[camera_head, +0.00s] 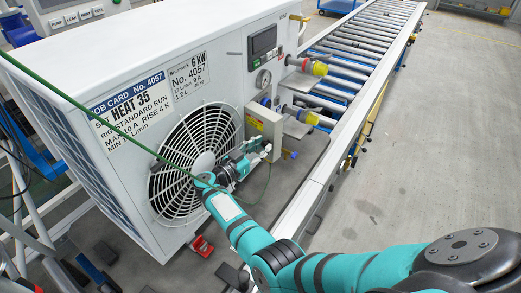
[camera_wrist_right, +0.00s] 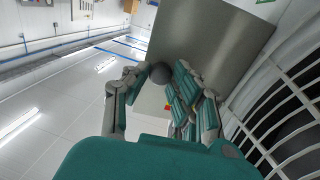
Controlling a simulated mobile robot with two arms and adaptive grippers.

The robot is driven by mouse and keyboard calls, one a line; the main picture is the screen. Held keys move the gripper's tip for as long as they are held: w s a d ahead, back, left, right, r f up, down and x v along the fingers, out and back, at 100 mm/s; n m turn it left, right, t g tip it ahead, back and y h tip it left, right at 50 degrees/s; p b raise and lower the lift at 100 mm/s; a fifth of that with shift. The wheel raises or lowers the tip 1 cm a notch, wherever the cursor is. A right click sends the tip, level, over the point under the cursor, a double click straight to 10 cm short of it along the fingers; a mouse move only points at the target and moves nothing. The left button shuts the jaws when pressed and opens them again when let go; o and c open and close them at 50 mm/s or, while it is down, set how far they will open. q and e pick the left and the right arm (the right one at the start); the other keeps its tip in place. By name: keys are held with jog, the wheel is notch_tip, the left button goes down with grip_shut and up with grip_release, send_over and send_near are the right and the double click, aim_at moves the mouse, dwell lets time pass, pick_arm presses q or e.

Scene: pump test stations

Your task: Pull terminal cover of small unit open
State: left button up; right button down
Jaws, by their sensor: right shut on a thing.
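The small unit (camera_head: 215,70) is a white housing with a round fan grille and a job card reading No. 4057. A small pale box (camera_head: 262,122), apparently the terminal cover, sits on its front right of the fan. My right gripper (camera_head: 262,154) is at the lower edge of this box. In the right wrist view, a grey panel (camera_wrist_right: 215,40) fills the upper right, and a dark round knob (camera_wrist_right: 160,72) shows between the fingers of my right gripper (camera_wrist_right: 160,88). The fingers are shut on the knob; their exact contact is partly hidden. My left gripper is out of view.
Pipe fittings with yellow ends (camera_head: 315,67) stick out right of the box. A roller conveyor (camera_head: 350,50) runs behind to the right. A thin green cord (camera_head: 100,120) crosses the unit's front. The floor at right (camera_head: 430,130) is clear.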

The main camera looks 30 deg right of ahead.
jog(key=c, duration=1.1)
grip_release()
